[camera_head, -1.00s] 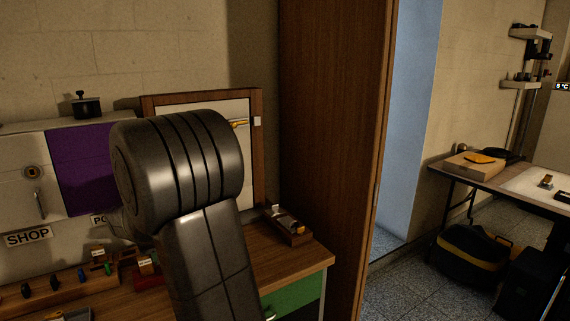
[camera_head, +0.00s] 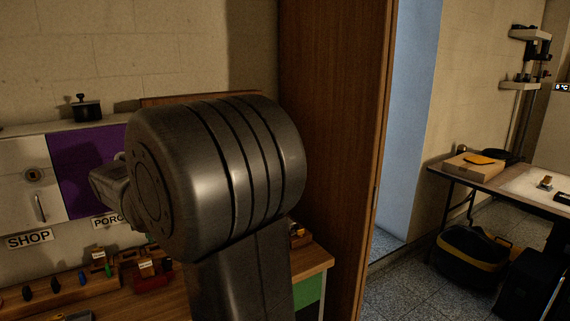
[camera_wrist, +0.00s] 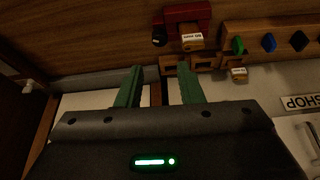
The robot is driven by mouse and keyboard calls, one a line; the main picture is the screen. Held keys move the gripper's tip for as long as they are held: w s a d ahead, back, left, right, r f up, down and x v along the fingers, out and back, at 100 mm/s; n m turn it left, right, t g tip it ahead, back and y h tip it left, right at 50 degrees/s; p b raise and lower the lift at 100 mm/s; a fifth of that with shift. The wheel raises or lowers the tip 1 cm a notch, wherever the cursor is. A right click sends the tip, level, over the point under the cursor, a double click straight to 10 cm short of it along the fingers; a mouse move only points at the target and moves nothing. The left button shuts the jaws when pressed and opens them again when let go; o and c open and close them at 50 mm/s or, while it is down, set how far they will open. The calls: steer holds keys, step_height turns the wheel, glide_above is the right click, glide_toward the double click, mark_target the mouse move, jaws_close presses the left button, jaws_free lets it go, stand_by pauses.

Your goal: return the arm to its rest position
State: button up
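My gripper (camera_wrist: 160,88) shows in the wrist view as two green fingers standing apart with nothing held between them. In the head view my dark arm fills the middle, and the fingertips are hidden from sight there. In the wrist view the fingers point towards the bench and its wooden key holders, with a gap I cannot judge. A red holder (camera_wrist: 188,18) with a white-labelled tag stands beyond the fingers. A wooden rack (camera_wrist: 270,28) with green, blue and black keys is to its right.
In the head view, the white cabinet (camera_head: 20,190) with a purple panel (camera_head: 80,175) is behind my arm at left. The wooden bench (camera_head: 310,266) lies below. A tall wooden panel (camera_head: 335,130) stands close on the right. A side table (camera_head: 480,176) is further right.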

steer(key=x, duration=1.1)
steer(key=shift+w+f+b, duration=0.1)
steer(key=shift+f+b, duration=0.15)
steer(key=shift+b, duration=0.15)
steer(key=shift+d+r+n+y, duration=0.15)
steer(key=shift+n+y, duration=0.15)
steer(key=shift+n, duration=0.6)
steer(key=shift+w+n+g+y, duration=0.1)
steer(key=shift+n+g+y, duration=0.3)
steer(key=shift+n, duration=0.9)
steer(key=shift+n+g+y, duration=0.2)
steer(key=shift+n+g, duration=0.4)
steer(key=shift+n, duration=0.7)
steer(key=s+d+f+p+v, duration=0.1)
steer(key=s+d+v, duration=0.1)
steer(key=v, duration=1.2)
steer(key=shift+m, duration=0.3)
steer(key=shift+d, duration=0.2)
